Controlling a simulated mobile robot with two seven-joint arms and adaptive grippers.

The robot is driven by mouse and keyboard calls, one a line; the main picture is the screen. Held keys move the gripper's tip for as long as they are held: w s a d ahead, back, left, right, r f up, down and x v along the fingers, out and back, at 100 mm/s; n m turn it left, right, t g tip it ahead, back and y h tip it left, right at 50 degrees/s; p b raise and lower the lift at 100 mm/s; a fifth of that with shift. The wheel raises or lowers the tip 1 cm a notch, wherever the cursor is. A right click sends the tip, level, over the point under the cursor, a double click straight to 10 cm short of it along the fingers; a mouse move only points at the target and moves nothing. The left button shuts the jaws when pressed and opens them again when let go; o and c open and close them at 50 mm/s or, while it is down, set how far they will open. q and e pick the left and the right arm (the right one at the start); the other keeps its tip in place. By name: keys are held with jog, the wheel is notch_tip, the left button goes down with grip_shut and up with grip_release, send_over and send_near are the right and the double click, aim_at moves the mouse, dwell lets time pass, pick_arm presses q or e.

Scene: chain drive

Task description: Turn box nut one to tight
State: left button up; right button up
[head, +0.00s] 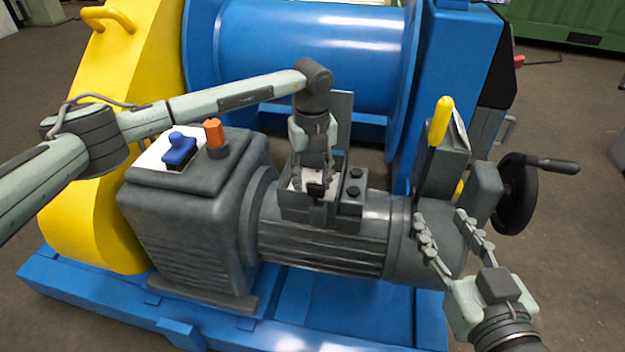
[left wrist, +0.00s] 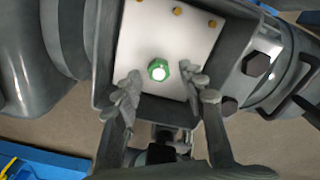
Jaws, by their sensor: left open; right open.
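A green nut (left wrist: 158,69) with a bright centre sits on the white plate (left wrist: 140,45) inside the open grey box in the left wrist view. It is probably box nut one; no label shows. The box (head: 300,212) sits on top of the grey motor in the head view, where the nut is hidden by my left gripper. My left gripper (left wrist: 160,78) is open, its fingertips on either side of the nut and apart from it. It points down into the box in the head view (head: 316,188). My right gripper (head: 446,226) is open and empty, in front of the motor's right end.
Two dark hex heads (left wrist: 256,63) stand beside the box. A yellow-handled lever (head: 441,125) and a black handwheel (head: 517,195) stand at the right. The blue drum (head: 300,50) is behind.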

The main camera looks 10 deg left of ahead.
pick_arm(q)
jog(key=shift+c, duration=1.2)
grip_shut()
